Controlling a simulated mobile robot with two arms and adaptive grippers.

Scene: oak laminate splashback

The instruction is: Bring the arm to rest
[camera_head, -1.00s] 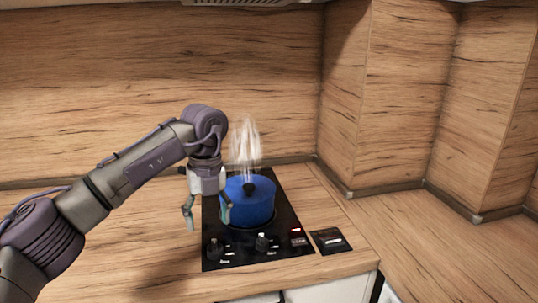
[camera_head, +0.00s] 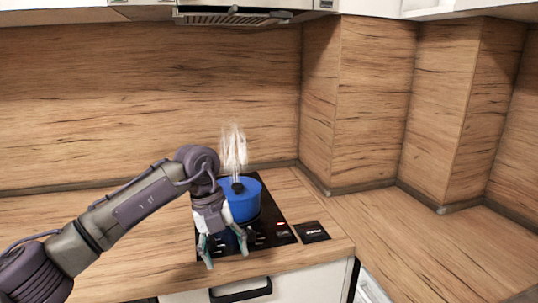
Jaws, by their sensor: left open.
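My left arm comes in from the left, and its left gripper (camera_head: 226,256) hangs downward over the front left part of the hob. Its fingers are apart with nothing between them. A blue pot (camera_head: 245,202) with a dark lid knob stands on the black hob (camera_head: 275,232), just behind and to the right of the gripper. White steam rises above the pot. The gripper covers the pot's left edge and part of the hob's controls; I cannot tell whether it touches them. My right gripper is not in view.
The wooden worktop (camera_head: 410,235) is clear to the right. A small dark panel (camera_head: 311,232) lies beside the hob. A cabinet with a dark handle (camera_head: 241,290) is below the front edge. A range hood (camera_head: 235,17) hangs above, and the wooden splashback (camera_head: 150,100) stands behind.

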